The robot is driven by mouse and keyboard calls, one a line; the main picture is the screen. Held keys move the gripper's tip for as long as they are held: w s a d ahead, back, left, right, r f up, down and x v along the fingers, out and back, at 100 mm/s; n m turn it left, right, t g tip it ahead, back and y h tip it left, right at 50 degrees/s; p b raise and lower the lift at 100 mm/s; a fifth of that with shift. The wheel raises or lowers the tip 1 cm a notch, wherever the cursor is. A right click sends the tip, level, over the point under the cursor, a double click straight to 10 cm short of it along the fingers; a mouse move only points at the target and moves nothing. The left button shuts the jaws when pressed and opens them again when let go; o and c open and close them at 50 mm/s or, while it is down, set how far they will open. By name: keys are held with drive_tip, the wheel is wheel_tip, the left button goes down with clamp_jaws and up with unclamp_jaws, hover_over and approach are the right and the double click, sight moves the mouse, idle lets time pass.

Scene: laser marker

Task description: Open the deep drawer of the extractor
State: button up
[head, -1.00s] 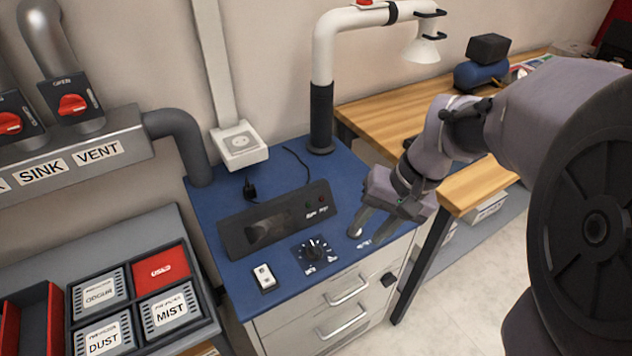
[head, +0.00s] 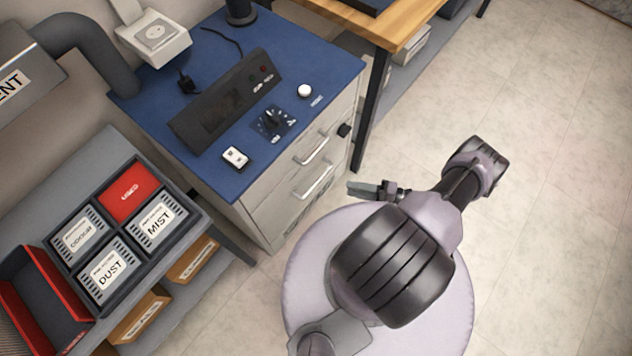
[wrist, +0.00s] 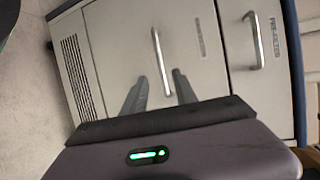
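The extractor is the cabinet with a blue top (head: 215,90) and pale drawer fronts. Its upper drawer handle (head: 312,148) and lower, deep drawer handle (head: 316,182) are metal bars; both drawers look shut. In the wrist view the picture is turned: the deep drawer handle (wrist: 157,50) stands in the middle, and the upper drawer handle (wrist: 256,42) is at right. My gripper (head: 356,188) is just right of the deep drawer handle in the head view, seemingly apart from it. In the wrist view my gripper (wrist: 160,84) is open, its fingers either side of the handle's near end.
A grille (wrist: 76,75) is beside the deep drawer in the wrist view. A dark table leg (head: 371,115) stands right of the cabinet. A filter tray (head: 157,262) is at left. The floor (head: 545,130) on the right is clear.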

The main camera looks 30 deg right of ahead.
sight(317, 182)
drive_tip(key=b+x, duration=0.2)
drive_tip(key=x, duration=1.1)
drive_tip(key=shift+f, duration=0.15)
clamp_jaws()
idle(0.6)
